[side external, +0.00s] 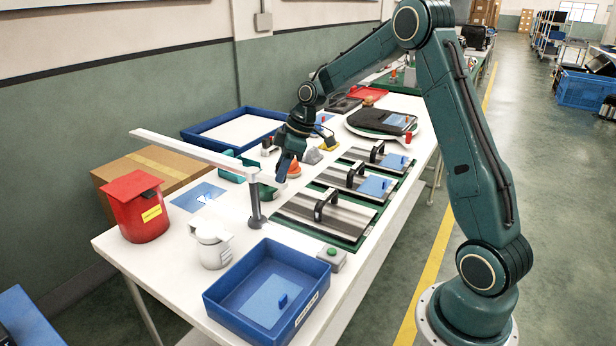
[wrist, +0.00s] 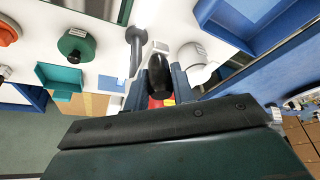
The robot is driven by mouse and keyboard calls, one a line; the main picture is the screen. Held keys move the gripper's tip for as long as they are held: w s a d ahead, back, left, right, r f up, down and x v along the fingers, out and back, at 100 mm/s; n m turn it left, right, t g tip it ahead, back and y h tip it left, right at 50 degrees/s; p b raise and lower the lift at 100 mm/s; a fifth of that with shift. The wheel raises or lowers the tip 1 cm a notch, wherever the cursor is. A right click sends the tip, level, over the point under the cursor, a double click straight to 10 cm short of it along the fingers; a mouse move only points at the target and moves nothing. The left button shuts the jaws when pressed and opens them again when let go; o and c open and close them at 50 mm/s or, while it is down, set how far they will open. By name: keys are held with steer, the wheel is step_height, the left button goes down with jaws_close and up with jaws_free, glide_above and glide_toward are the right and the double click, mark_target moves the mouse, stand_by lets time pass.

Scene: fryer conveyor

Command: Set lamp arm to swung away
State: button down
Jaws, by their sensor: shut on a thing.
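The lamp arm (side external: 190,149) is a long white bar on top of a dark upright post (side external: 256,207) at the near part of the table. My gripper (side external: 281,176) is low beside the post, at the bar's near end. In the wrist view my gripper (wrist: 158,82) is shut on a black rounded grip (wrist: 158,70), with a white end piece behind it. The post (wrist: 136,40) stands just left of it there. The grip is mostly hidden in the side view.
A red bin (side external: 144,215), a white canister (side external: 211,250) and a blue tray (side external: 224,297) stand near the post. Metal plates with black handles (side external: 325,206) lie to the right. An orange knob (side external: 294,169) and a teal holder (side external: 233,167) are close behind my gripper.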

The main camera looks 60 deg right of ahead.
steer(key=shift+w+d+r, duration=0.1)
steer(key=shift+w+d, duration=0.05)
steer(key=shift+w, duration=0.05)
steer(key=c, duration=1.2)
jaws_free()
steer(key=shift+o, duration=0.2)
steer(key=shift+s, duration=0.1)
steer(key=v, duration=1.3)
steer(key=shift+s+r, duration=0.15)
steer(key=shift+r, duration=0.1)
